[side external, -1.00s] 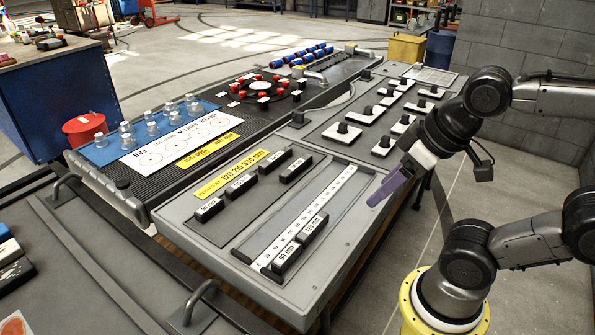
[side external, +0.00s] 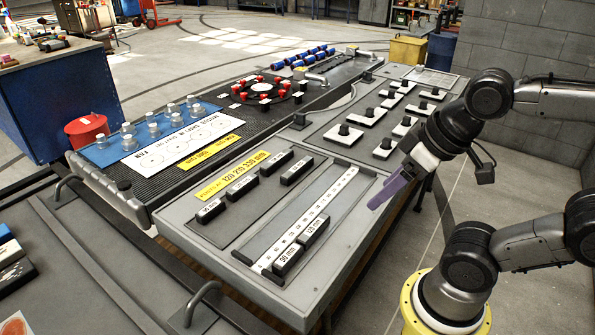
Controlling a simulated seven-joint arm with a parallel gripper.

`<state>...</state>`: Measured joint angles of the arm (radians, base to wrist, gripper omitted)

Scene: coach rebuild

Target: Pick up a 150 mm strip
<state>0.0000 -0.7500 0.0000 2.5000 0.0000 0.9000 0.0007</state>
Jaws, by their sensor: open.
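Several black strips with white end labels lie on the grey panel: a near-left strip (side external: 211,209), a strip behind it (side external: 243,186), a back strip (side external: 276,162) and a strip to its right (side external: 297,170). Their labels are too small to read surely, so I cannot tell which is 150 mm. A strip marked 90 mm (side external: 288,261) and one that seems marked 120 mm (side external: 314,230) lie end to end beside the white scale (side external: 318,213). My gripper (side external: 380,202), with purple fingers, is open and empty above the panel's right edge, apart from all strips.
A yellow label (side external: 233,175) lies beside the strips. Black knobs on white plates (side external: 369,115) stand at the panel's back right. Clear bottles (side external: 128,138) and red pieces around a black ring (side external: 264,87) stand on the farther bench. The panel's front right is bare.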

